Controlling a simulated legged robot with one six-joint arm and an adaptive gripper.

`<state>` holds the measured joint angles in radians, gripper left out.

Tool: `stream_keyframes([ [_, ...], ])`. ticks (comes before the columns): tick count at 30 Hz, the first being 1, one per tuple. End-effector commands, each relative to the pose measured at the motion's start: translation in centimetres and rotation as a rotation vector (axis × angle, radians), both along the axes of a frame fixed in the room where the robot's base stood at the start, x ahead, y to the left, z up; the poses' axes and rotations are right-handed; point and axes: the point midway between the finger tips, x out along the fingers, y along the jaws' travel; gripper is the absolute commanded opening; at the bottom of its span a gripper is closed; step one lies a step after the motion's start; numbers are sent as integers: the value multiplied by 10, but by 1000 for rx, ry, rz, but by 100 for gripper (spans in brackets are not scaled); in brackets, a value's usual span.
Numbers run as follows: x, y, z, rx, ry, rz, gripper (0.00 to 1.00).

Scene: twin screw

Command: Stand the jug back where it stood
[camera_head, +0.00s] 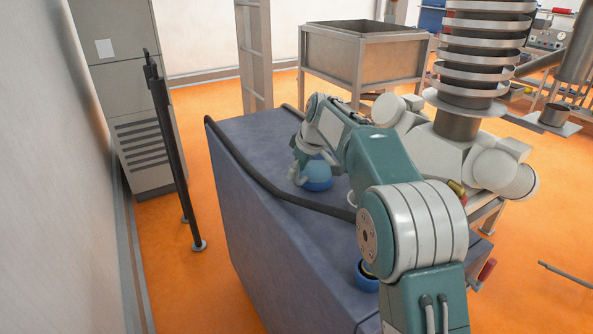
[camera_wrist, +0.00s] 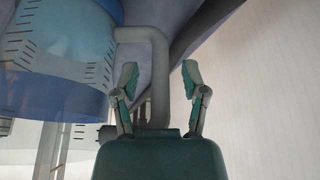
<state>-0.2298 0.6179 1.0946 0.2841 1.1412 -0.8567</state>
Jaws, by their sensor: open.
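The jug (camera_head: 318,174) is blue in the head view and is on the blue-grey cabinet top (camera_head: 262,130), beside the end of my arm. It looks upright; its base contact is hard to see. In the wrist view the jug (camera_wrist: 70,45) fills the upper left, clear-walled with dark graduation marks and a blue band. Its grey handle (camera_wrist: 158,75) runs between the two fingers of my gripper (camera_wrist: 159,69). The fingers are open, with a visible gap on both sides of the handle. In the head view my arm hides most of the gripper.
A dark rail (camera_head: 262,180) runs along the cabinet's left edge. A small blue container (camera_head: 367,279) sits near the front, partly behind my arm. A spiral column (camera_head: 470,60) with white machinery stands to the right. The cabinet's far left top is clear.

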Motion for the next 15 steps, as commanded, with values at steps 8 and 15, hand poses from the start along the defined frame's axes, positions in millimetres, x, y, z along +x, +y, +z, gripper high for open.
stream_keyframes([
  [8, -10, -15, 44, 1, -6, -3, 56],
  [15, -20, -30, 88, 0, -3, -2, 56],
])
